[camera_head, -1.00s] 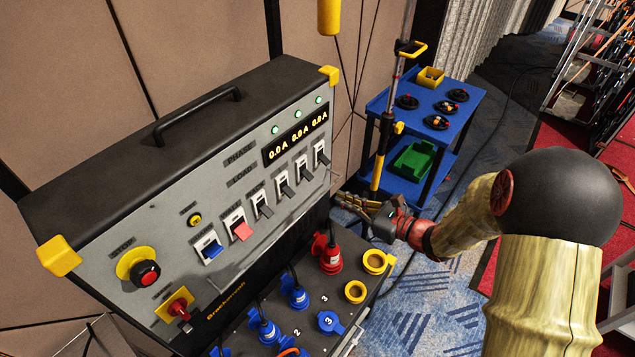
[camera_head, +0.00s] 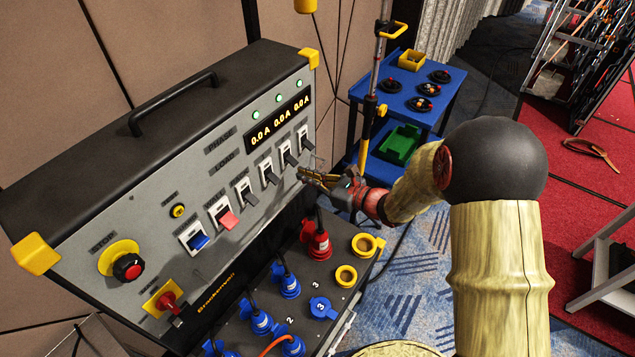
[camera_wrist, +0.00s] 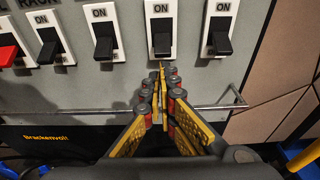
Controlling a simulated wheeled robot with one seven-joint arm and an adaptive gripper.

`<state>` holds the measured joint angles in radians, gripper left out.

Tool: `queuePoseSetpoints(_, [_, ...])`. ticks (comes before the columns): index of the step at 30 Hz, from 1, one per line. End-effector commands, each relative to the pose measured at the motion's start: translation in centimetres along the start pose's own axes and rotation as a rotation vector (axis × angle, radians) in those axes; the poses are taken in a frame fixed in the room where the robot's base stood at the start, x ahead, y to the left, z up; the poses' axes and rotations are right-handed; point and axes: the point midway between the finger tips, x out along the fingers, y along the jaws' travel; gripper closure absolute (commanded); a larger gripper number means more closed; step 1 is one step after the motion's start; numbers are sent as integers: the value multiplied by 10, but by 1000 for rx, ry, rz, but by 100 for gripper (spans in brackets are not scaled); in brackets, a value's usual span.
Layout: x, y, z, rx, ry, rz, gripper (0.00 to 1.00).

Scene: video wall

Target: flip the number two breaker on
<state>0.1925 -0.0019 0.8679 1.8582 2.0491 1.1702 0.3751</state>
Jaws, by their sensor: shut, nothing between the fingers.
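A grey panel (camera_head: 150,225) carries a row of breakers with white plates. From the left they are a blue one (camera_head: 198,240), a red one (camera_head: 228,219) and several black ones, such as the leftmost black one (camera_head: 249,197). In the wrist view the black levers point down below ON labels. I cannot read which is number two. My gripper (camera_head: 303,174) is shut and empty, in front of the right part of the row. In the wrist view its fingertips (camera_wrist: 160,70) appear just below the second black lever from the right (camera_wrist: 162,36); contact cannot be told.
A metal rail (camera_wrist: 215,107) runs below the breakers. Plugs and sockets, including a red plug (camera_head: 315,240), stand on the lower ledge. A red-knobbed stop button (camera_head: 128,266) is at left. A blue cart (camera_head: 425,108) stands behind my arm.

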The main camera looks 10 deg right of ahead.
Motion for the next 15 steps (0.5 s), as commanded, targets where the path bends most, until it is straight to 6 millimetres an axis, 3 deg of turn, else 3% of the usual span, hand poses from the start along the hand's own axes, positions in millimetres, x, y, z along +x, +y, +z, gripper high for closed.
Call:
queuePoseSetpoints(6, [16, 0, 0, 0, 0, 0, 100])
queuePoseSetpoints(15, [18, 0, 0, 0, 0, -1, 100])
